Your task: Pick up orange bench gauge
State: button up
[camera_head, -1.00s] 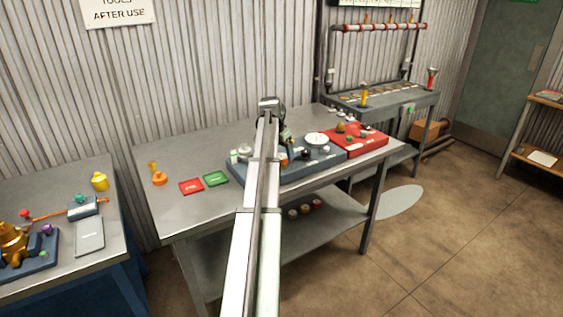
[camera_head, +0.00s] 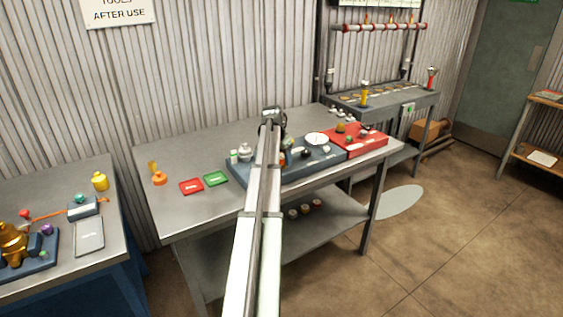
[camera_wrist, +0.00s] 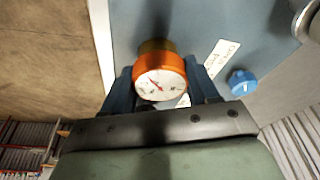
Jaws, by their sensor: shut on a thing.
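The orange bench gauge (camera_wrist: 160,84) shows in the wrist view, with an orange rim, a white dial and a brass-coloured part behind it. My gripper (camera_wrist: 162,76) is shut on it, with one dark blue finger on each side of its body. The blue-grey board (camera_wrist: 190,22) lies behind the gauge. I cannot tell whether the gauge touches it. In the head view my arm hides most of the gripper and gauge.
The blue tray (camera_head: 255,177) on the workbench holds a white dial (camera_head: 316,139) and other small parts. A red tray (camera_head: 372,145) adjoins it on the right. Red (camera_head: 191,187) and green (camera_head: 215,179) cards lie left. A blue knob (camera_wrist: 242,82) is near the gripper.

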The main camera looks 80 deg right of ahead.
jog(key=c, duration=0.5)
